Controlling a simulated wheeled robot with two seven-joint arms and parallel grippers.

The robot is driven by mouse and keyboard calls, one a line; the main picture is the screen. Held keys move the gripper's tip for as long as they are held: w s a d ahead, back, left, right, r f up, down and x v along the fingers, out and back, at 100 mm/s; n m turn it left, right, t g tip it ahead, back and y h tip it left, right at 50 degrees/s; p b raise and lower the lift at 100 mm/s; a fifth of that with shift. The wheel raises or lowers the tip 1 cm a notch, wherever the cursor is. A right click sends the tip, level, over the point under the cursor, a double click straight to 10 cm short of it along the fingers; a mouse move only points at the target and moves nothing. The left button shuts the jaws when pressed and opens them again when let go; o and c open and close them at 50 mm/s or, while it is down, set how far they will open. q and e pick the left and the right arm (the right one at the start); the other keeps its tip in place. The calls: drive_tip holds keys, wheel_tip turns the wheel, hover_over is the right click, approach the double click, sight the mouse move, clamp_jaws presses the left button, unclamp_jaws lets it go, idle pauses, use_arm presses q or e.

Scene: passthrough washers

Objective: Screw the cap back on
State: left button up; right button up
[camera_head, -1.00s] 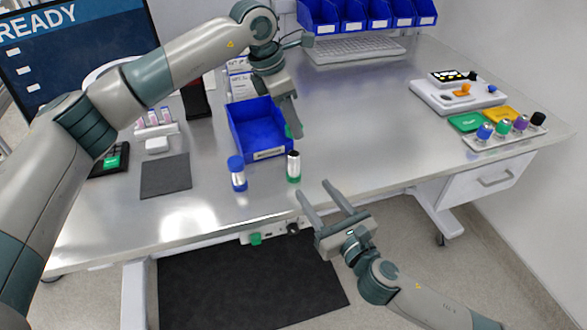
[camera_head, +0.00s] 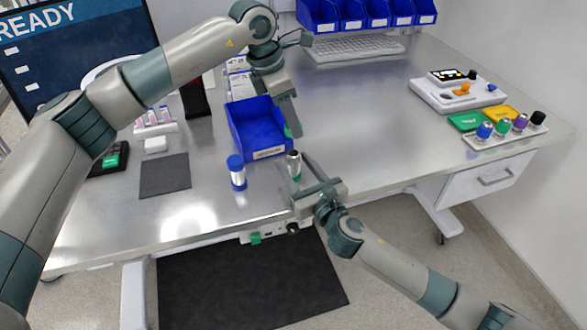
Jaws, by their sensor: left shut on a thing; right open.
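My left gripper (camera_head: 291,131) is shut on a small green cap (camera_head: 288,132), mostly hidden by the fingers. It holds the cap above the table, at the right side of the blue bin. An uncapped bottle (camera_head: 293,159) with a silver-grey body, dark open top and green lower part stands upright on the table below the cap. My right gripper (camera_head: 292,172) is open at the bottle, its fingers reaching in from the front on either side of it. Whether they touch it, I cannot tell.
A blue-capped bottle (camera_head: 237,174) stands just left of the open bottle. A blue bin (camera_head: 262,135) lies behind them. A dark mat (camera_head: 165,175) lies to the left.

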drive_tip(key=shift+w+a, duration=0.3)
drive_tip(key=shift+w, duration=0.25)
drive_tip(key=shift+c, duration=0.6)
clamp_jaws()
use_arm(q)
hover_over(294, 153)
drive_tip(key=shift+a+f, duration=0.15)
drive_tip(key=shift+f, duration=1.1)
drive_tip(key=shift+a+f, duration=0.15)
drive_tip(key=shift+f, duration=1.1)
drive_tip(key=shift+s, duration=0.1)
drive_tip(key=shift+f, duration=0.85)
drive_tip(key=shift+f, duration=0.6)
